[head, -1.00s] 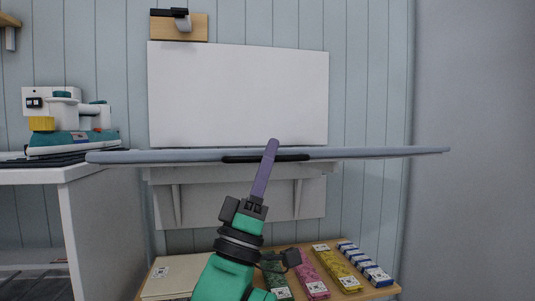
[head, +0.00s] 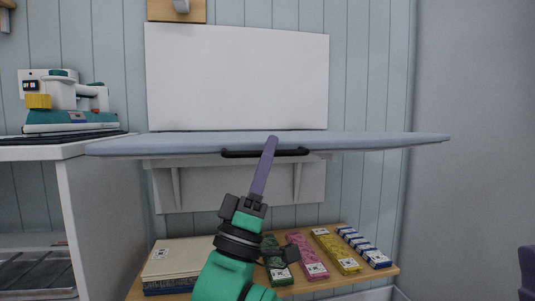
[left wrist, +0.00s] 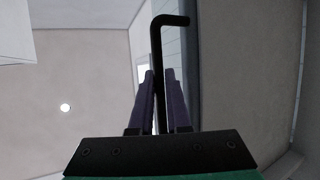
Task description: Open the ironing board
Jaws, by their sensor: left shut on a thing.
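The ironing board (head: 200,142) is a long blue-grey board. It stands out nearly level, seen almost edge-on, in front of a white wall panel (head: 238,75). A black bar handle (head: 235,153) is on its near edge. My left gripper (head: 270,142) has purple fingers reaching up to this handle, and they are shut on it. In the left wrist view the black handle (left wrist: 157,50) runs between the two fingers (left wrist: 160,78), and its bent end shows above them. I do not see my right gripper clearly.
A low wooden shelf (head: 335,279) below the board holds a cream box (head: 178,260) and several coloured packs (head: 333,250). A dark purple shape at the lower right edge is unclear. A wall bracket (head: 238,183) sits below.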

